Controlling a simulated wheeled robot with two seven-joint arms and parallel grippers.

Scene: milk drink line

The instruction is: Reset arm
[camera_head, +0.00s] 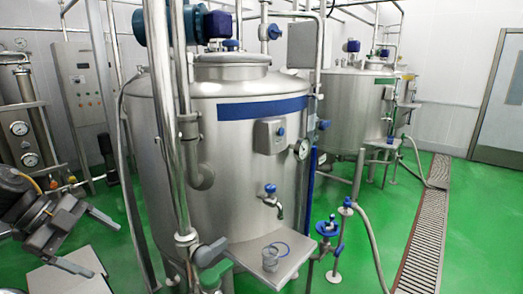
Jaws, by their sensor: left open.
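My left gripper (101,248) comes in from the left edge, with its two fingers spread apart. Nothing shows between the fingers, and it is apart from the tank. My right gripper is not in the head view. A large steel tank (228,160) with a blue band stands in the middle. A small tap (270,196) with a blue handle sticks out of its front. A clear cup (270,258) stands on a small metal shelf (291,262) below the tap.
A second steel tank (345,107) stands behind on the right. A blue-handled valve (328,228) rises right of the shelf. A control cabinet (84,92) stands at the back left. A drain grate (422,235) runs along the green floor (480,230), which is open at right.

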